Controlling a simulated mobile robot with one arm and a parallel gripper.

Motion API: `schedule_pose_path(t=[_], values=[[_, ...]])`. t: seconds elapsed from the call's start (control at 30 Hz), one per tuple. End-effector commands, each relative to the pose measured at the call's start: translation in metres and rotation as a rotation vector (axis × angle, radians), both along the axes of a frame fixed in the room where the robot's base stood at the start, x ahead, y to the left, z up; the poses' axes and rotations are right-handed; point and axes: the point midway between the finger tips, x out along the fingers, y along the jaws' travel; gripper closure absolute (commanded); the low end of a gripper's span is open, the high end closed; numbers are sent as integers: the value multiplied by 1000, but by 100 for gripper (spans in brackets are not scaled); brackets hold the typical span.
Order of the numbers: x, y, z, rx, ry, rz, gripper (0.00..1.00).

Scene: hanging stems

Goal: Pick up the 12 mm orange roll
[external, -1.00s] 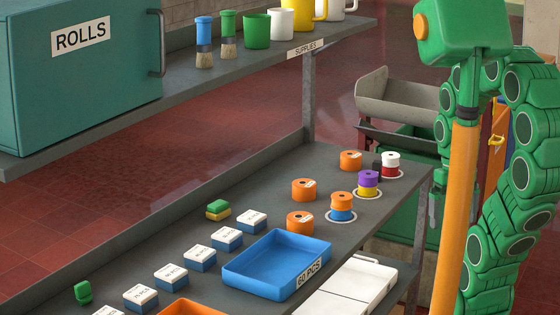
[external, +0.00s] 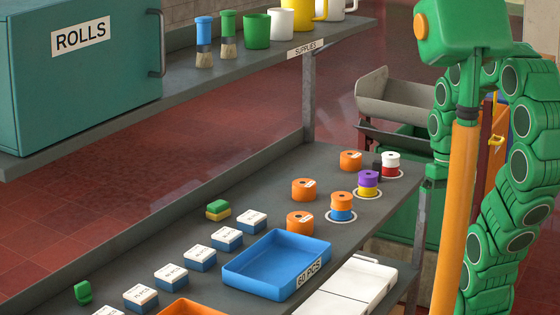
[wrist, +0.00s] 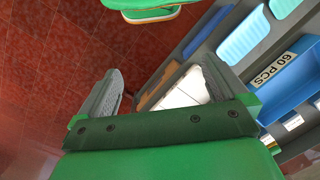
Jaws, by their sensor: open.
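Orange rolls sit on the grey bench in the external view: one at the back (external: 350,160), one in the middle (external: 303,189), one nearer the blue tray (external: 299,223). Another orange roll (external: 342,200) tops a blue roll. The first three bear small labels, too small to read, so I cannot tell which is 12 mm. My gripper (wrist: 160,82) is open and empty in the wrist view, its grey-padded jaws wide apart over red floor and the bench edge. No orange roll shows clearly between them. In the external view my gripper is mostly hidden at the bench's right end.
A blue tray (external: 276,264) marked 60 PCS stands on the bench by white-topped boxes (external: 227,238). Purple-yellow (external: 368,183) and white-red (external: 390,165) stacks stand near the orange rolls. A supplies shelf (external: 270,64) with a teal ROLLS cabinet (external: 85,80) hangs above.

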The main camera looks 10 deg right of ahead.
Motion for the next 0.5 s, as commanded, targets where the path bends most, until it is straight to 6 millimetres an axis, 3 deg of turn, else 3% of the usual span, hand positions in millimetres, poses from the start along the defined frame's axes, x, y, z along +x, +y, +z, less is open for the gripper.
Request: schedule_pose_path(t=[0.5], values=[[143, 85, 26, 344, -177, 312, 0]])
